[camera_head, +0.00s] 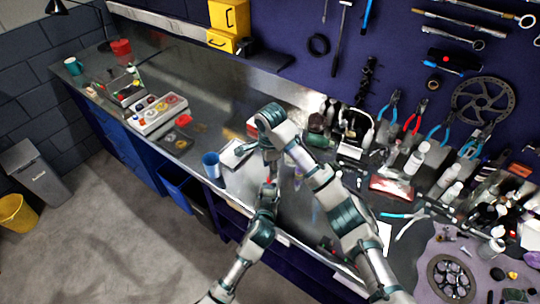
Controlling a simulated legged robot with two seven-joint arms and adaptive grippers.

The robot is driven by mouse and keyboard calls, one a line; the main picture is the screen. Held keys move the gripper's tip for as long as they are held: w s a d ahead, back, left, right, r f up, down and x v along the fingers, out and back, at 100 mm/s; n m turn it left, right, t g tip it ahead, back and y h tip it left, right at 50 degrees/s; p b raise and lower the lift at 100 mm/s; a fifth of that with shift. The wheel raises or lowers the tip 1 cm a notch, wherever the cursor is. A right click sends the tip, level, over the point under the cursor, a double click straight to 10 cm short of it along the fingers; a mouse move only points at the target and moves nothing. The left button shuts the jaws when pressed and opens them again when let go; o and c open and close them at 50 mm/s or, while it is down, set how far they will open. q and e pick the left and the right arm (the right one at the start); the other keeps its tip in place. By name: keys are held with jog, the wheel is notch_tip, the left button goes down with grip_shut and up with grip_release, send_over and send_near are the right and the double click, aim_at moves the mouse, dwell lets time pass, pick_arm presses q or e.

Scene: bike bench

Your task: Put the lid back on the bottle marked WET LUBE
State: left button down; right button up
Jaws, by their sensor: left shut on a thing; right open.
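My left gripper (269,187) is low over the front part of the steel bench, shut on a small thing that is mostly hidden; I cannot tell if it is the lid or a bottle. My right gripper (271,166) is just above it in the picture, open, and partly covered by its own arm. Several white bottles stand among the clutter at the right, one at the back (416,160) and others nearer (450,192). The writing on them is too small to read, so I cannot tell which is marked WET LUBE.
A blue cup (211,164) and a pale tray or box (236,153) stand left of the grippers. A parts organizer (158,112) is farther left. Tools, a red-and-white item (391,188) and a wheel-like part (451,278) crowd the right.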

notch_tip(320, 180, up, 7)
jog(key=shift+s+f, duration=0.1)
pick_arm(q)
jog(key=shift+c, duration=2)
grip_release()
jog(key=v, duration=1.1)
jog(key=shift+s, duration=0.35)
jog(key=shift+a+r, duration=0.1)
